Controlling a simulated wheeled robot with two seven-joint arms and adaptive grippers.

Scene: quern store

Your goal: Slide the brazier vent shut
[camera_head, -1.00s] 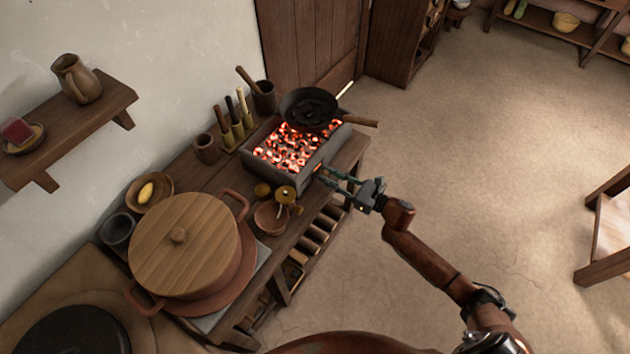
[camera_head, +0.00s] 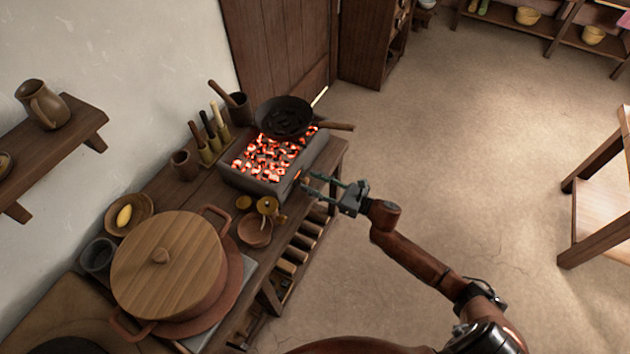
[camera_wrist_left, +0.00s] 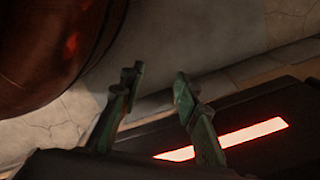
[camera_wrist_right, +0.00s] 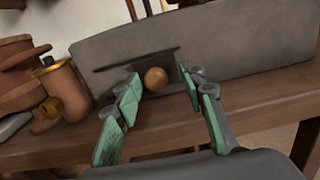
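The brazier (camera_head: 246,183) is a grey box of glowing coals on the wooden bench. In the right wrist view its front wall (camera_wrist_right: 240,42) has a dark horizontal slot (camera_wrist_right: 113,63) with a round wooden knob (camera_wrist_right: 156,79) at the vent. A small red glow (camera_head: 298,175) shows on that wall in the head view. My right gripper (camera_head: 309,184) is at the front wall, open, with its fingers (camera_wrist_right: 162,82) on either side of the knob; contact with it is not clear. My left gripper (camera_wrist_left: 155,82) is open and empty, outside the head view.
A black pan (camera_head: 283,116) sits on the brazier's far end, its handle jutting right. A small bowl (camera_head: 255,231), brass pieces (camera_head: 267,205) and a large lidded pot (camera_head: 165,265) stand nearer on the bench. The floor (camera_head: 450,150) right of the bench is clear.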

